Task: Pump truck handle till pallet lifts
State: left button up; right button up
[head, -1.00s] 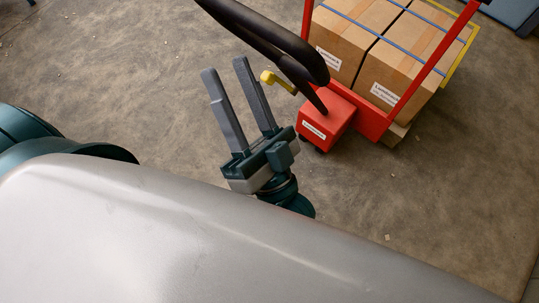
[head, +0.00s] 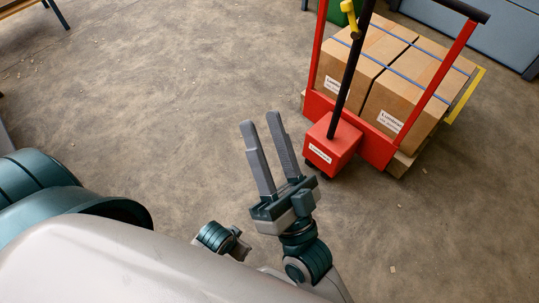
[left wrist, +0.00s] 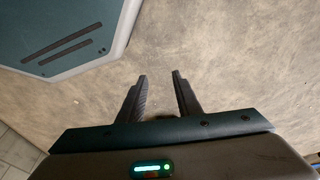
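The red pump truck (head: 331,150) stands right of the middle in the head view. Its black handle (head: 347,80) rises steeply from the red housing and leaves the top of the picture. A yellow lever (head: 350,18) is beside it near the top. Two cardboard boxes (head: 408,87) stand on a wooden pallet (head: 399,165) behind the red frame. The pallet's height off the floor cannot be told. My right gripper (head: 260,120) is open and empty, left of the housing and apart from the handle. My left gripper (left wrist: 160,75) is open and empty over bare floor in the left wrist view.
Red uprights (head: 432,80) flank the handle. A blue-grey cabinet or bench (head: 480,35) is at the top right, and a green object (head: 340,14) is behind the boxes. The brown floor (head: 150,100) at the left is clear.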

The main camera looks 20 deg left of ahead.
pick_arm(q)
jog(key=shift+s+d+r, duration=0.25)
jog(key=shift+s+r, duration=0.15)
jog(key=shift+r, duration=0.25)
pick_arm(e)
jog(key=shift+s+d+f, duration=0.2)
jog(key=shift+d+f, duration=0.1)
jog(key=shift+f, duration=0.1)
